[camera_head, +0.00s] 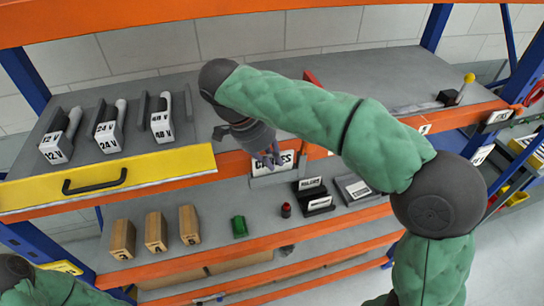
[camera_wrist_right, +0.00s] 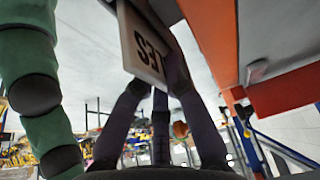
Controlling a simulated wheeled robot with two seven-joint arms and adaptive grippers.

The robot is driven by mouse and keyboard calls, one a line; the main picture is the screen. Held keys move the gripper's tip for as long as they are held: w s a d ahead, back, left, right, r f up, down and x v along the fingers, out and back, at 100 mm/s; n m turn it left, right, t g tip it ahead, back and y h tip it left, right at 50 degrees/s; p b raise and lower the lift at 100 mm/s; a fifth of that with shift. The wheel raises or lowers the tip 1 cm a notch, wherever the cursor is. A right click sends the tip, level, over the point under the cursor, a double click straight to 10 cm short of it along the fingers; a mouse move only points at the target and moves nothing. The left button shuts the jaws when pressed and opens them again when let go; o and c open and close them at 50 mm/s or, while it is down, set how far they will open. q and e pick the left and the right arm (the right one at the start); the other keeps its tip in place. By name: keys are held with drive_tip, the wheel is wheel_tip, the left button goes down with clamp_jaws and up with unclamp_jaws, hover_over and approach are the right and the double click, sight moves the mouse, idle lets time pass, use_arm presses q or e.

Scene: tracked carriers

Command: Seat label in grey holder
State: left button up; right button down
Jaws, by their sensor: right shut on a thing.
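The white label (camera_head: 262,163) bears black capitals starting with C and ending in LES; its middle is hidden by my right gripper (camera_head: 270,158). That gripper is shut on the label, in front of the orange shelf beam. In the right wrist view the label (camera_wrist_right: 141,45) appears upside down between the dark fingers of my right gripper (camera_wrist_right: 155,75). The grey holder (camera_head: 272,179) shows just below the label on the beam's front. I cannot tell whether the label's lower edge is inside it. My left gripper is out of view; part of my left arm shows at lower left.
The orange beam (camera_head: 232,163) runs close behind the gripper. Several voltage-marked carriers (camera_head: 108,138) stand upper left behind a yellow panel (camera_head: 150,178). The lower shelf holds wooden blocks (camera_head: 156,232), a green item (camera_head: 239,227), a red-and-black item (camera_head: 286,210) and black label stands (camera_head: 316,197).

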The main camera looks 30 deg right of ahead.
drive_tip(key=shift+f+b, duration=0.65)
drive_tip(key=shift+f, duration=0.25)
drive_tip(key=c, duration=1.2)
unclamp_jaws()
drive_tip(key=shift+s, duration=0.1)
drive_tip(key=shift+r, duration=0.15)
drive_tip(key=v, duration=1.1)
drive_tip(key=shift+a+r, duration=0.2)
drive_tip(key=shift+r, duration=0.1)
